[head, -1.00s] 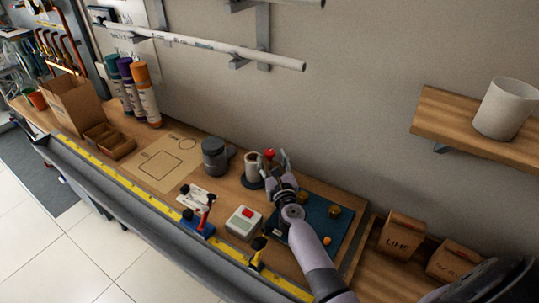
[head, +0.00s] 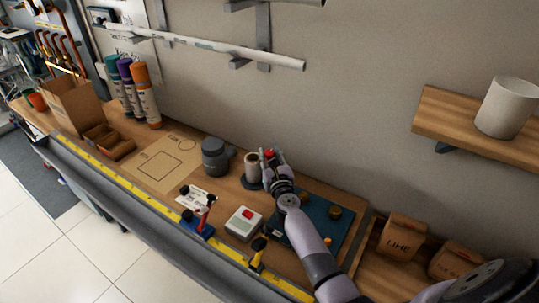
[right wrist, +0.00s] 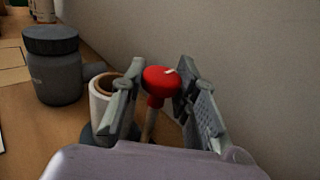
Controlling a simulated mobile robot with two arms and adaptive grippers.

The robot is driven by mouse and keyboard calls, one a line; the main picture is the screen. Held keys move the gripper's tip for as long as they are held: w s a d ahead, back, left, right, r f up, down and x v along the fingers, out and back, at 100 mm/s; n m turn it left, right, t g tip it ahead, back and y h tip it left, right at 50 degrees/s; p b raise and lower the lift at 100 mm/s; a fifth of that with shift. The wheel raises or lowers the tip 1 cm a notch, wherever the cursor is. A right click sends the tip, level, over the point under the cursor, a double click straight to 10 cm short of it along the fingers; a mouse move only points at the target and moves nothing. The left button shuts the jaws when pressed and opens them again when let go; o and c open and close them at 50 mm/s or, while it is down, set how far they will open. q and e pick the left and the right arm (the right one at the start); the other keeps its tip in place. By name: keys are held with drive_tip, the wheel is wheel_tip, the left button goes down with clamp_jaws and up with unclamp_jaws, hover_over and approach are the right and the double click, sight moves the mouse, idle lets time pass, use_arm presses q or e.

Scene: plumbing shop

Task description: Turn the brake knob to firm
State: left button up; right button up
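The red brake knob (right wrist: 160,80), with a short white mark on its top, stands on a thin post beside a spool (right wrist: 103,88). In the head view the red knob (head: 269,153) is small and partly covered by my right gripper (head: 274,158). In the right wrist view my right gripper (right wrist: 158,88) is open, with one finger on each side of the knob. A gap shows at the left finger; I cannot tell whether the right finger touches. The spool (head: 252,166) is just left of the gripper. My left gripper is not in view.
A grey lidded jar (head: 214,156) stands left of the spool. A white box with a red button (head: 244,221), a red-and-blue clamp (head: 201,216) and a blue mat (head: 320,222) lie nearer the bench (head: 226,203) front. The wall rises close behind the knob.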

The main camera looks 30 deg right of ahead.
clamp_jaws()
drive_tip(key=shift+y, duration=0.3)
drive_tip(key=shift+d+n+y, duration=0.1)
drive_tip(key=shift+n+y, duration=0.6)
drive_tip(key=shift+y, duration=0.1)
drive_tip(key=n+y+b, duration=0.1)
drive_tip(key=y, duration=0.1)
drive_tip(key=shift+f+n+t+y, duration=0.1)
drive_tip(key=shift+n+t+y, duration=0.2)
drive_tip(key=n+g+y+b, duration=0.1)
drive_tip(key=n+y+b, duration=0.1)
drive_tip(key=y+b, duration=0.1)
drive_tip(key=n+g+y+b, duration=0.1)
drive_tip(key=n+y+b, duration=0.2)
drive_tip(key=y, duration=0.1)
drive_tip(key=n+g+y+b, duration=0.1)
drive_tip(key=n+y+b, duration=0.1)
drive_tip(key=y+b, duration=0.1)
drive_tip(key=shift+f+g+b, duration=0.1)
drive_tip(key=shift+g+b, duration=0.2)
drive_tip(key=shift+b, duration=0.3)
drive_tip(key=shift+r+n+g+y+b, duration=0.25)
drive_tip(key=shift+n+g+y+b, duration=0.65)
drive_tip(key=shift+y, duration=0.3)
